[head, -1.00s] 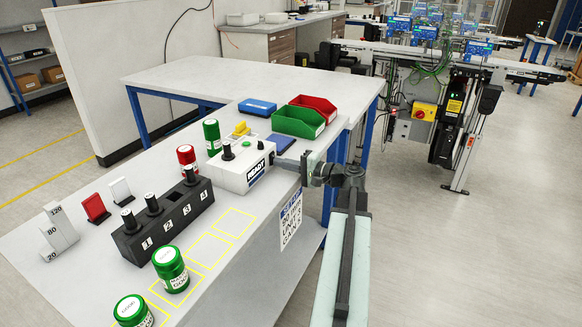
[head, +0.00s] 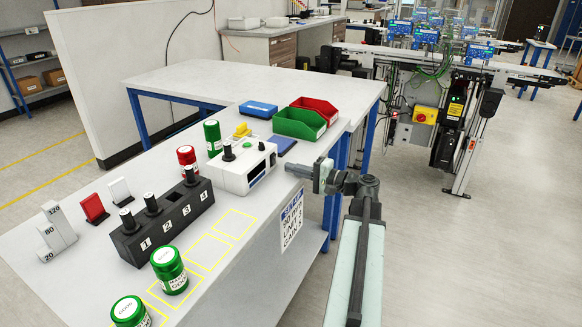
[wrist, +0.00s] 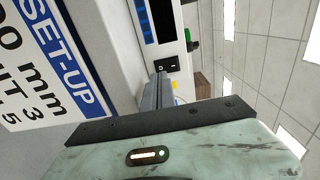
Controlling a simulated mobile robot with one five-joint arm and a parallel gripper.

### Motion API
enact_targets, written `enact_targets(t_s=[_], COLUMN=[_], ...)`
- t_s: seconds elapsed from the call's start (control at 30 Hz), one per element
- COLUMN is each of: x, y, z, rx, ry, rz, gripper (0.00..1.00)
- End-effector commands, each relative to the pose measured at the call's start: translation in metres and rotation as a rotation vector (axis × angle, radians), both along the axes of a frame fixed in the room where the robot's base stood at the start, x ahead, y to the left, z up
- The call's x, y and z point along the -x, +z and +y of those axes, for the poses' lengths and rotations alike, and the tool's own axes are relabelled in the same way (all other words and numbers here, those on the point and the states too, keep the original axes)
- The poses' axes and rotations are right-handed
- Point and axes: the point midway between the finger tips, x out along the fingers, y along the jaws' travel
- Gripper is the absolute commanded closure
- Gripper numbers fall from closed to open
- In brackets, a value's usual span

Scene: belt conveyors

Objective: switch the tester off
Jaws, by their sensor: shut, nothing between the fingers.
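The tester (head: 232,178) is a white box with a black knob on top, standing on the bench. Its front display looks dark, with no word readable. In the wrist view the tester's dark display (wrist: 145,22) shows at the top, with a small black switch (wrist: 166,65) below it. My gripper (head: 292,169) is shut and empty, just right of the tester's front face and apart from it in the head view. In the wrist view the shut fingers (wrist: 158,92) point at the switch; whether they touch it cannot be told.
A black numbered block (head: 165,220) with plugs, green jars (head: 168,268) and a red jar (head: 187,158) stand left of the tester. Green (head: 300,123) and red bins stand behind. A set-up sign (head: 291,222) hangs on the bench front. Floor at right is clear.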

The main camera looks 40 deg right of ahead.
Motion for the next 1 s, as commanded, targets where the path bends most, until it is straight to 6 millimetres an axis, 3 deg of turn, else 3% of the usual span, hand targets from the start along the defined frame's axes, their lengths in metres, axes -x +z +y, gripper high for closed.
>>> enact_targets(t_s=[0.2, 0.4, 0.6, 1.0], x=[0.053, 0.086, 0.098, 0.098], y=[-0.003, -0.004, -0.004, -0.004], z=[-0.019, -0.031, -0.035, -0.036], rx=[0.0, 0.0, 0.0, 0.0], ry=[-0.003, -0.002, 0.0, -0.001], rz=[-0.001, -0.001, -0.001, -0.001], gripper=[1.0, 1.0, 1.0, 1.0])
